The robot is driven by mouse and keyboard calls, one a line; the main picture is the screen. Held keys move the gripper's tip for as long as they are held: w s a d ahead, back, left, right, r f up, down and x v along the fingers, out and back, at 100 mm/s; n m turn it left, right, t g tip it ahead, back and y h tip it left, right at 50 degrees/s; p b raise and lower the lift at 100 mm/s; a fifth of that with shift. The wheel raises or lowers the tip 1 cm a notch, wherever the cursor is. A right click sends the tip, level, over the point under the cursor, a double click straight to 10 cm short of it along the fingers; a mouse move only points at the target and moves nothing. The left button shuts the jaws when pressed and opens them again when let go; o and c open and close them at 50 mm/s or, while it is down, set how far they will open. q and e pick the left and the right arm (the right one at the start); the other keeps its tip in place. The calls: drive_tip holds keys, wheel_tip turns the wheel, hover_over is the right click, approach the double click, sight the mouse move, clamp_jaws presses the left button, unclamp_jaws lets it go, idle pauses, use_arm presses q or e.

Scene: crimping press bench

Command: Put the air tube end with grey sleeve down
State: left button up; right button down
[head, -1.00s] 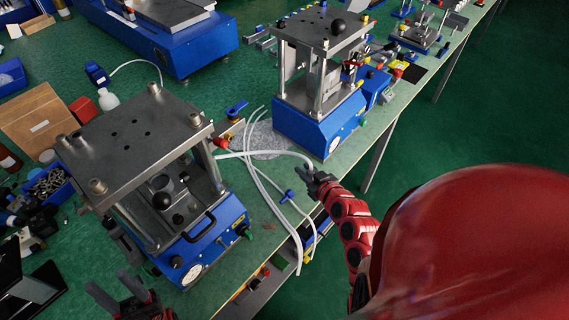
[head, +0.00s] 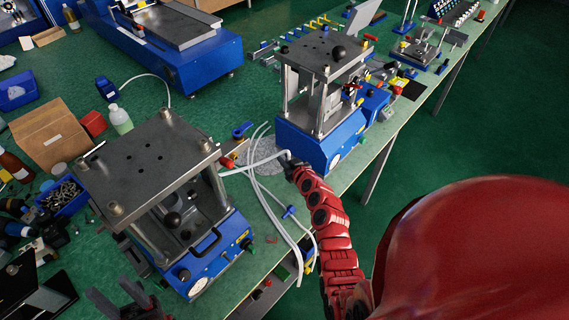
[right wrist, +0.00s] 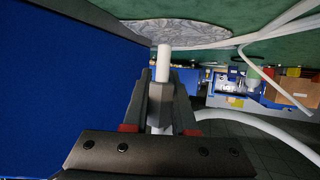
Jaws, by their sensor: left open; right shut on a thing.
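My right gripper (head: 289,160) is shut on a white air tube (head: 255,163), over the bench between the two presses and close to the right press's blue base. In the right wrist view the tube's short white end (right wrist: 163,62) stands up between the grey fingers (right wrist: 163,98), and the rest curves away to the right. In the head view the tube runs left to the near press's fittings. My left gripper (head: 117,303) is open and empty at the bottom left, in front of the near press.
The near press (head: 150,150) and the right press (head: 318,140) stand either side of a mottled grey round patch (head: 268,152). More white tubes (head: 282,232) lie along the bench's front edge with a blue fitting (head: 289,211). A blue wall (right wrist: 60,90) fills the wrist view's left side.

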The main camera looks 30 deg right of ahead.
drive_tip(key=shift+w+r, duration=0.1)
drive_tip(key=shift+w, duration=0.2)
wheel_tip(320, 180, down, 4)
drive_tip(key=shift+r+b, duration=0.1)
drive_tip(key=shift+b, duration=1.15)
drive_tip(key=shift+s, duration=0.1)
drive_tip(key=c, duration=0.7)
unclamp_jaws()
